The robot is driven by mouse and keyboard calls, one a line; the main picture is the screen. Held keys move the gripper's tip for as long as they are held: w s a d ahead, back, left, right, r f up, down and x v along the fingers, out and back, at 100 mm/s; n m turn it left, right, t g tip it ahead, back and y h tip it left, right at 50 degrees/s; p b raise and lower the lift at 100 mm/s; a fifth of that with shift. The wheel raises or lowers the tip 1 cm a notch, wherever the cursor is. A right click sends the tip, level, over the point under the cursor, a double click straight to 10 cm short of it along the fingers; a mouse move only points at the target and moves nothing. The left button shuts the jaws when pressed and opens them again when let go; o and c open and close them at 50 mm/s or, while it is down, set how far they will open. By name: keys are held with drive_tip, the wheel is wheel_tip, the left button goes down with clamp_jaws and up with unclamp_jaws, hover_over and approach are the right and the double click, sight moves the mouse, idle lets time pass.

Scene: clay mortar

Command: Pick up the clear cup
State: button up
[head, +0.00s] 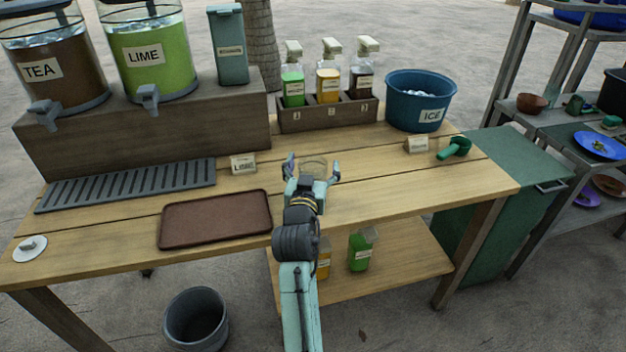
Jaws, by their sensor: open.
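The clear cup (314,166) stands on the wooden table, seen just beyond my gripper. It is see-through, and its lower part is hidden by my gripper. My gripper (312,168) is open, with one finger to the left of the cup and one to the right. The fingers look spread around the cup; I cannot tell whether they touch it.
The table (375,190) is clear right of the cup. A brown tray (215,219) lies to the left, with a drip grate (130,184) behind it. The pump-bottle rack (327,114), blue ice bucket (418,101) and green scoop (455,148) stand behind and right.

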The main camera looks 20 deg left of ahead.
drive_tip(key=shift+w, duration=0.1)
drive_tip(key=shift+c, duration=0.2)
drive_tip(key=c, duration=1.1)
drive_tip(key=shift+c, duration=0.3)
